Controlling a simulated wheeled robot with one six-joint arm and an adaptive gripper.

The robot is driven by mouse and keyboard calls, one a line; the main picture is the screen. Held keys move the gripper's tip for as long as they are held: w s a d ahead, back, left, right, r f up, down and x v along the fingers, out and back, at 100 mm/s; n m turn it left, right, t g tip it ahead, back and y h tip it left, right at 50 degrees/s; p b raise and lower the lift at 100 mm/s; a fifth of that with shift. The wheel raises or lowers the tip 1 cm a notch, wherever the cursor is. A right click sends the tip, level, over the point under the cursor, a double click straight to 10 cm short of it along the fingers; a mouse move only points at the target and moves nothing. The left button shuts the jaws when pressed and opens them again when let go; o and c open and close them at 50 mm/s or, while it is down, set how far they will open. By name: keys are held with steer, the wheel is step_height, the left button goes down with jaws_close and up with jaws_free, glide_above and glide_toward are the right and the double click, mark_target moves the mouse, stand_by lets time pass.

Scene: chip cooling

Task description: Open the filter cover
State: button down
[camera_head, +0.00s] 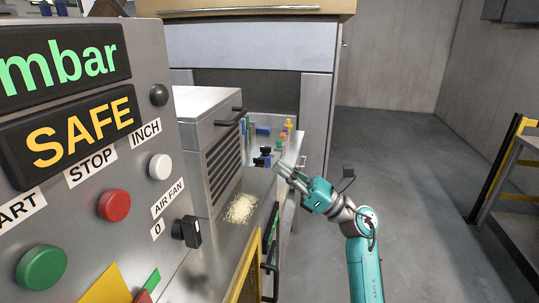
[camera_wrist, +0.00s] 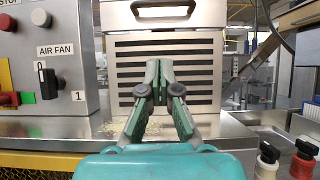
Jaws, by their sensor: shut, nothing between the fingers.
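A metal box stands on the counter, and its slatted front (camera_head: 222,166) appears to be the filter cover. Dark slots cross this front, which also shows in the wrist view (camera_wrist: 205,58). A bar handle (camera_head: 230,118) sits above the slots; it is at the top of the wrist view (camera_wrist: 163,9). The front looks closed. My gripper (camera_head: 283,170) is shut and empty, to the right of the box and apart from it. In the wrist view its fingertips (camera_wrist: 159,70) cover the middle of the slots, below the handle.
A pile of pale chips (camera_head: 241,208) lies on the counter before the box. A control panel (camera_head: 92,150) with buttons and an AIR FAN knob (camera_head: 187,232) stands at left. Small coloured items (camera_head: 285,130) are behind my gripper. The floor at right is clear up to a railing (camera_head: 505,170).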

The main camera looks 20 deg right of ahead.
steer(key=s+d+r+x, duration=0.1)
steer(key=r+x, duration=0.1)
steer(key=x, duration=0.9)
steer(key=shift+r, duration=0.35)
steer(key=shift+w+r, duration=0.1)
